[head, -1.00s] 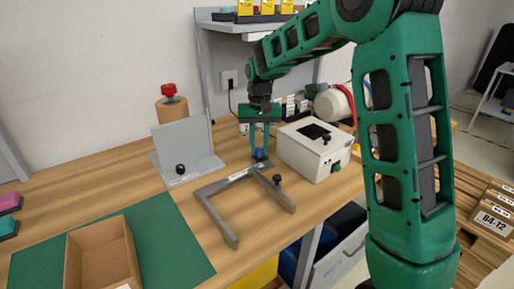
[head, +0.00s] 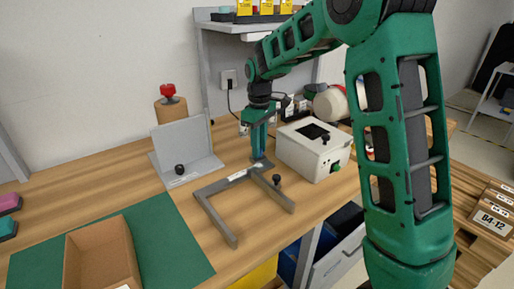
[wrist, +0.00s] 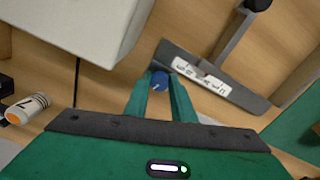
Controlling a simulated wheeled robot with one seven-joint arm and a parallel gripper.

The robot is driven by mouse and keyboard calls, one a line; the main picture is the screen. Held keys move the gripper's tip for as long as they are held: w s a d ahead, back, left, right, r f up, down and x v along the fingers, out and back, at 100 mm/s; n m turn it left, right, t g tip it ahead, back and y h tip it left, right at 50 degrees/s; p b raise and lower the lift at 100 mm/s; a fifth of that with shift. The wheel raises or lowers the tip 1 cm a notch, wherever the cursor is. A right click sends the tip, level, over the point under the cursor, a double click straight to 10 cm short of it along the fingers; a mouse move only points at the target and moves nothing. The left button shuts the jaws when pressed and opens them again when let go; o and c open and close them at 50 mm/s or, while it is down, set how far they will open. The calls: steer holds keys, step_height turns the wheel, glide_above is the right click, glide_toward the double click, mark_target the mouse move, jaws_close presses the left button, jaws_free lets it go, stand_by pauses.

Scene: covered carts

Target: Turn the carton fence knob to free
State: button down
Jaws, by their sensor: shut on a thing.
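The carton fence is a grey U-shaped metal frame (head: 216,216) lying on the wooden bench. Its knob is small and blue (wrist: 160,80), at the frame's back end beside a white label strip (wrist: 201,76) whose words are too small to read surely. My gripper (wrist: 160,87) points down over this knob, one finger on each side, and is shut on it. A small pale mark shows on the knob, but its setting is unclear. In the head view my gripper (head: 258,156) stands at the frame's back corner and hides most of the knob.
A white box (head: 312,152) with a black top panel stands close right of my gripper. A grey angled plate (head: 188,145) with a black knob is at left. A black knob (head: 277,180) rises from the fence's right bar. An open carton (head: 103,250) sits on a green mat.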

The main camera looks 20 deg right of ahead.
steer(key=shift+w+r+n, duration=0.15)
steer(key=shift+w+n, duration=0.05)
steer(key=shift+n, duration=0.9)
steer(key=c, duration=1.5)
jaws_free()
steer(key=shift+s, duration=0.1)
step_height(320, 180, up, 11)
steer(key=shift+f, duration=0.2)
